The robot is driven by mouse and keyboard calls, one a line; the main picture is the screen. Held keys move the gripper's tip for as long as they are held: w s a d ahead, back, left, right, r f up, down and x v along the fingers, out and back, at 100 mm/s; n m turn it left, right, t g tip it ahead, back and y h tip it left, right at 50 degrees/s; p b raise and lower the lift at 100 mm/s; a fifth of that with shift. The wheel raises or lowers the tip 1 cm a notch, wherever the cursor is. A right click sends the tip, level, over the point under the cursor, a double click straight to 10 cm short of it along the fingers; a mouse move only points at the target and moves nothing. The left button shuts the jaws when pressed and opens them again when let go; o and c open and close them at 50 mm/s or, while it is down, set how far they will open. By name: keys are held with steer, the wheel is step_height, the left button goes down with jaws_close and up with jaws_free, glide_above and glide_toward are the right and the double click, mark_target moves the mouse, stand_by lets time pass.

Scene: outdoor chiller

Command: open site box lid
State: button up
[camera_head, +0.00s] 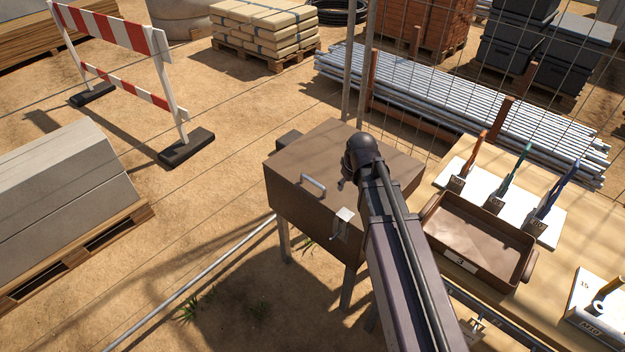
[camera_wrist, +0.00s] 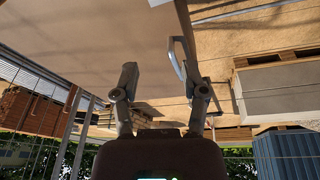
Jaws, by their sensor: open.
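The site box (camera_head: 315,222) is a brown metal box on legs in the middle of the head view. Its lid (camera_head: 330,145) is down. A silver bar handle (camera_head: 314,186) and a pale latch plate (camera_head: 343,215) are on its near side. My arm reaches over the right part of the box and hides some of it. My gripper (camera_wrist: 166,76) is open in the wrist view. The handle (camera_wrist: 177,58) shows there between the fingers, nearer the right finger; I cannot tell whether they touch. The brown box surface (camera_wrist: 100,35) fills the upper left.
Right of the box, a wooden table holds a brown tray (camera_head: 475,240) and several tools on white boards. A wire mesh fence and pipes (camera_head: 450,100) stand behind. A striped barrier (camera_head: 115,35) and concrete blocks (camera_head: 60,190) are left, with open sand between.

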mark_target(313, 180)
steer(key=w+a+r+n+t+y, duration=0.1)
steer(key=w+a+n, duration=0.3)
steer(key=w+a, duration=0.2)
steer(key=a, duration=0.2)
steer(key=shift+w+a, duration=0.25)
steer(key=shift+a, duration=0.1)
steer(key=shift+f, duration=0.1)
steer(key=b+x, duration=0.8)
steer(key=x, duration=0.1)
steer(key=b+x, duration=0.4)
steer(key=shift+w, duration=0.4)
jaws_close()
